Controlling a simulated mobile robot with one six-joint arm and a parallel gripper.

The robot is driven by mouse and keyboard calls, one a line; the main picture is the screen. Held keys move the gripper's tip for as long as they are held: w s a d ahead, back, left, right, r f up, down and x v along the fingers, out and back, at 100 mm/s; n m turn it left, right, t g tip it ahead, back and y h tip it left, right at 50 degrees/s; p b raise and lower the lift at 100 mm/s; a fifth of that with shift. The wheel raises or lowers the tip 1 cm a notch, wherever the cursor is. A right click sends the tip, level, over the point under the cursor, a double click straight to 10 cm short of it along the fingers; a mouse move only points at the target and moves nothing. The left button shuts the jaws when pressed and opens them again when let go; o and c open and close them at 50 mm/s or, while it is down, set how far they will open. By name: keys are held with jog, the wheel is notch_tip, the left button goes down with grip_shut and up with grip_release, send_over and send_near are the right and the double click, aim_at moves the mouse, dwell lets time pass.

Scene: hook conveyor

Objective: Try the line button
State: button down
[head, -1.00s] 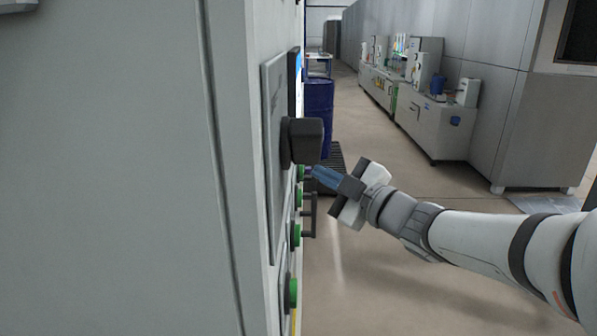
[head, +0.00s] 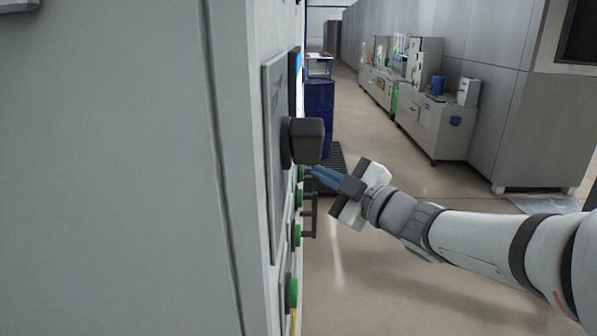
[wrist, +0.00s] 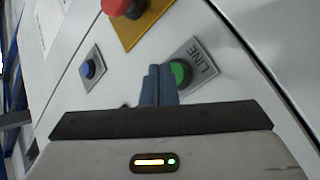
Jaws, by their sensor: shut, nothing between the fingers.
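In the wrist view the green LINE button (wrist: 180,73) sits on a grey plate lettered LINE (wrist: 205,62). My gripper (wrist: 159,72) is shut and empty, its two blue fingers side by side. The fingertips overlap the left edge of the button in this view; I cannot tell whether they touch it. In the head view my gripper (head: 314,172) points left at the face of the grey cabinet (head: 225,170), close to the upper green buttons (head: 299,173). I cannot tell there which one is the LINE button.
A blue button (wrist: 87,69) and a red button (wrist: 116,7) on a yellow plate are nearby on the panel. In the head view a black knob or box (head: 306,140) juts out just above my fingertips, and a dark handle (head: 312,215) stands below. Open floor lies right.

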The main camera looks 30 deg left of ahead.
jog(key=shift+a, duration=0.1)
jog(key=shift+a, duration=0.3)
jog(key=shift+s+a+b, duration=0.3)
jog(key=shift+a+b, duration=0.05)
jog(key=shift+b, duration=0.15)
dwell(0.8)
jog(key=shift+w+d, duration=0.45)
jog(key=shift+d, duration=0.3)
jog(key=shift+w+d+p, duration=0.1)
jog(key=shift+w+d, duration=0.3)
jog(key=shift+d, duration=0.3)
jog(key=shift+w+d+p, duration=0.15)
jog(key=shift+w+d, duration=0.25)
jog(key=shift+d, duration=0.35)
jog(key=shift+w+d+p, duration=0.1)
jog(key=shift+w+d, duration=0.3)
jog(key=shift+d, duration=0.3)
